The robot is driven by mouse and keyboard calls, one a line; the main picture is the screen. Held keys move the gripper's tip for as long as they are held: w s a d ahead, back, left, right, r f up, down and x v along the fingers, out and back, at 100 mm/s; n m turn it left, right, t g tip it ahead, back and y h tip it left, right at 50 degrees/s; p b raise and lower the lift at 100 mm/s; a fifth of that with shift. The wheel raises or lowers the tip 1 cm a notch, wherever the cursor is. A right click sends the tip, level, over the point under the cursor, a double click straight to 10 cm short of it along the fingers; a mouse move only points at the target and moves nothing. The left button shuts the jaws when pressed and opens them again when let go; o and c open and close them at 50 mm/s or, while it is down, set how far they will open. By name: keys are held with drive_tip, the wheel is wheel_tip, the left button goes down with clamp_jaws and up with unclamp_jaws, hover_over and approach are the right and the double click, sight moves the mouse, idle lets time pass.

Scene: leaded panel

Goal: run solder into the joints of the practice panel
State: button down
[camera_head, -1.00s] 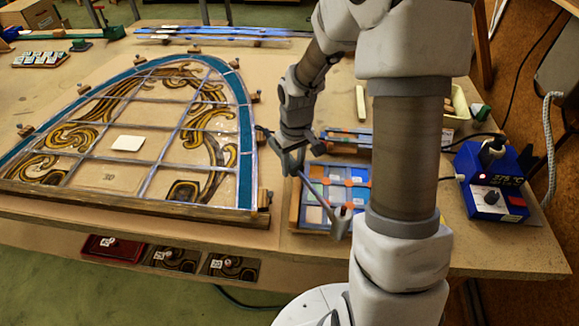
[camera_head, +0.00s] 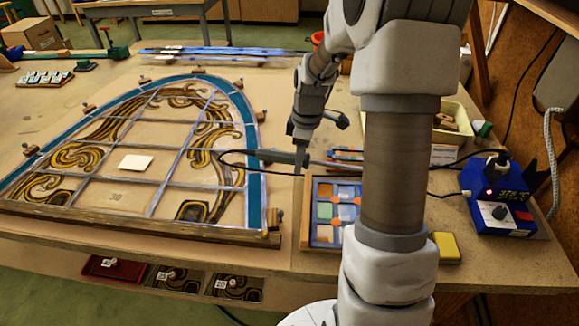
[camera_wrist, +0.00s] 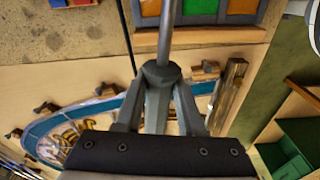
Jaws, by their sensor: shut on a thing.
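The practice panel (camera_head: 322,222) is a small grid of coloured glass squares in a wooden frame at the table's front edge. My arm hides its right part in the head view. Its wooden edge (camera_wrist: 200,35) and orange and green squares show at the top of the wrist view. My gripper (camera_head: 300,156) is shut on a soldering iron, whose grey shaft (camera_head: 338,165) points right above the panel's far side and passes behind my arm. In the wrist view my gripper (camera_wrist: 160,72) closes around the iron (camera_wrist: 167,28). The iron's tip is hidden.
A blue soldering station (camera_head: 497,205) stands at the right, with cables leading off. A yellow block (camera_head: 446,248) lies by my arm. The large arched panel (camera_head: 258,205) fills the left of the table. A tray (camera_head: 455,112) is behind my arm.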

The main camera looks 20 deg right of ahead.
drive_tip(key=shift+d+r+n, duration=2.05)
drive_tip(key=shift+d+n, duration=1.45)
drive_tip(key=shift+d, duration=0.05)
drive_tip(key=shift+g, duration=0.3)
drive_tip(key=shift+f+b, duration=1.95)
drive_tip(key=shift+f, duration=0.95)
drive_tip(key=shift+f+b, duration=0.35)
drive_tip(key=shift+f, duration=0.2)
wheel_tip(320, 180, up, 6)
drive_tip(key=p, duration=0.4)
